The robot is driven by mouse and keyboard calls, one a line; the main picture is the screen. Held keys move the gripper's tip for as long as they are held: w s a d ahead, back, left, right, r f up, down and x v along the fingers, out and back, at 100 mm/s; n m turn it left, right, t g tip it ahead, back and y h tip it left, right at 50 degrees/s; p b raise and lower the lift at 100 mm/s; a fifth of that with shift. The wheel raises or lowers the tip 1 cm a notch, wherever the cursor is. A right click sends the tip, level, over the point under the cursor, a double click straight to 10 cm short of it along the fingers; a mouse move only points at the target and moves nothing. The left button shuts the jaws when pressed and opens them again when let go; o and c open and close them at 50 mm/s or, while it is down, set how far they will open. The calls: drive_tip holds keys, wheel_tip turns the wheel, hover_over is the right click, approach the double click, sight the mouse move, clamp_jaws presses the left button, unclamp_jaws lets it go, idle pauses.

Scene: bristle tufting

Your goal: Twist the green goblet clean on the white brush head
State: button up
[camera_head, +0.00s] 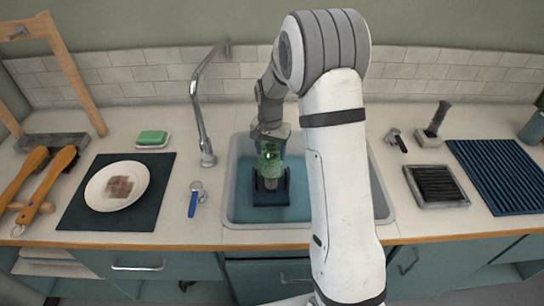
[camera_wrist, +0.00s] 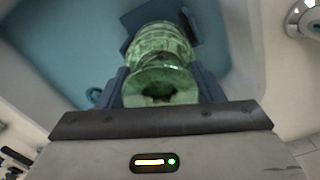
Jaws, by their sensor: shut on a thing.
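The green goblet (camera_head: 270,160) is upside down over the sink; its foot (camera_wrist: 160,85) faces the camera in the wrist view and its bowl points down. My gripper (camera_head: 270,146) is shut on the goblet, with the blue fingers on either side of its stem end. Directly beneath is a dark blue block holder (camera_head: 270,197) in the sink. A small pale patch shows at the goblet's lower end in the head view, perhaps the brush head; most of it is hidden by the goblet and holder, so I cannot tell how far the goblet covers it.
The sink (camera_head: 232,212) surrounds the holder, with a tall faucet (camera_head: 204,130) at its left. A plate (camera_head: 95,192) on a dark mat, a green sponge (camera_head: 152,137) and a blue-handled brush (camera_head: 193,203) lie left. A dark ribbed rack (camera_head: 500,175) lies right.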

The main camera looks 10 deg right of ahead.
drive_tip(key=shift+r+p, duration=2.45)
drive_tip(key=shift+r, duration=1.9)
drive_tip(key=shift+f, duration=0.1)
